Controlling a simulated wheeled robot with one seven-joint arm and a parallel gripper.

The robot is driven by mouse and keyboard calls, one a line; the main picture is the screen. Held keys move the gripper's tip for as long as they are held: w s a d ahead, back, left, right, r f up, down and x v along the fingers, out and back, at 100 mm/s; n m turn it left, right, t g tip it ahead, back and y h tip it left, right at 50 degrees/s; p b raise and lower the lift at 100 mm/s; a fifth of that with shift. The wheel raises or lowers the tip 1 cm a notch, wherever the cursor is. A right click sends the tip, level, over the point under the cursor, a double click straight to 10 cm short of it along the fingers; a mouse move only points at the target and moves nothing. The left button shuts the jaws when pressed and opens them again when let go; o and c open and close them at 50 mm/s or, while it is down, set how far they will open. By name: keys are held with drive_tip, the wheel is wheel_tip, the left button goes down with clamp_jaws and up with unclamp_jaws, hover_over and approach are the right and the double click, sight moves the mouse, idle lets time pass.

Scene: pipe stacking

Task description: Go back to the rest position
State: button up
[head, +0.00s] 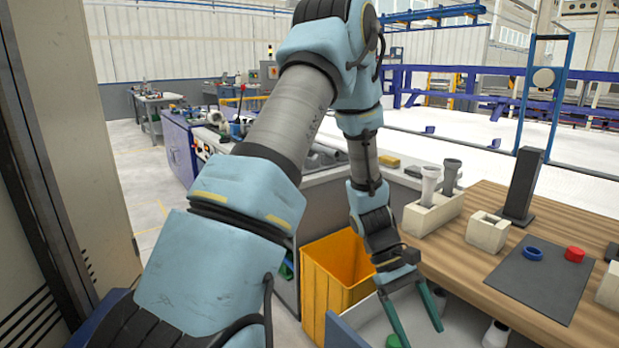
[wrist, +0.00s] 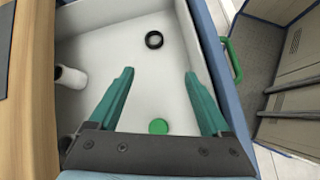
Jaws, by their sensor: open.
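My gripper (head: 418,315) has two green fingers and hangs in front of the table, over an open white-lined drawer or bin. In the wrist view my gripper (wrist: 158,85) is open, with nothing between its fingers. Beyond the fingertips a black ring (wrist: 154,40) lies on the white floor of the bin (wrist: 110,35). A green round cap (wrist: 158,127) lies nearer, between the finger bases. A white pipe piece (wrist: 70,77) lies at the left side of the bin, and a white piece also shows in the head view (head: 496,334).
The wooden table (head: 470,262) carries a dark mat (head: 540,278) with a blue ring (head: 533,254) and a red cap (head: 574,254). A holder (head: 432,213) with two pipes, an empty block (head: 487,232) and a dark post (head: 522,185) stand behind. A yellow bin (head: 335,272) is left of my gripper.

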drive_tip(key=w+a+r+m+t+y, duration=0.1)
drive_tip(key=w+a+r+t, duration=0.1)
drive_tip(key=a+r, duration=0.3)
drive_tip(key=w+a+r+m+t+y+p, duration=0.1)
drive_tip(key=a+r+t, duration=0.3)
drive_tip(key=a, duration=0.9)
drive_tip(key=w+a+r+m+t+y, duration=0.2)
drive_tip(key=w+a+r, duration=0.2)
drive_tip(key=a, duration=0.5)
drive_tip(key=shift+a+r+m+t, duration=0.3)
drive_tip(key=shift+a+r+t, duration=0.1)
drive_tip(key=shift+r, duration=0.4)
